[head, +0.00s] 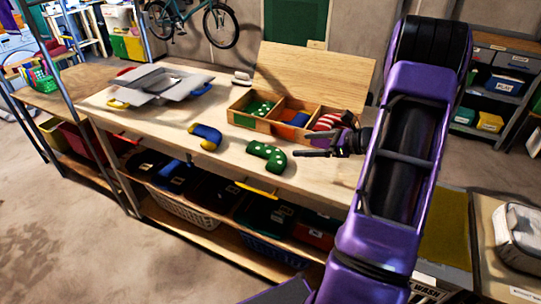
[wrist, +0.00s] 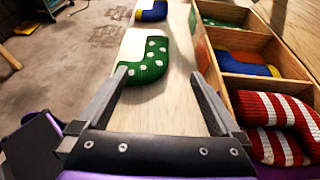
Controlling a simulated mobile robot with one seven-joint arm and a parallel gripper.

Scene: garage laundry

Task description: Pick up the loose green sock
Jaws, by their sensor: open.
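The loose green sock (head: 267,155) with white dots lies flat on the wooden bench top (head: 225,155), in front of the divided box. It also shows in the wrist view (wrist: 147,62), beyond and between my fingers, its lower end near the left fingertip. My gripper (head: 306,147) is open and empty, just right of the sock in the head view; it also shows in the wrist view (wrist: 158,80). I cannot tell its exact height above the bench.
A wooden box (head: 280,128) with three compartments holds a green dotted, a blue and a red-white striped sock (head: 330,121). Its lid stands open behind. A loose blue-yellow sock (head: 206,136) lies left of the green one. A grey folding board (head: 155,85) lies at the left.

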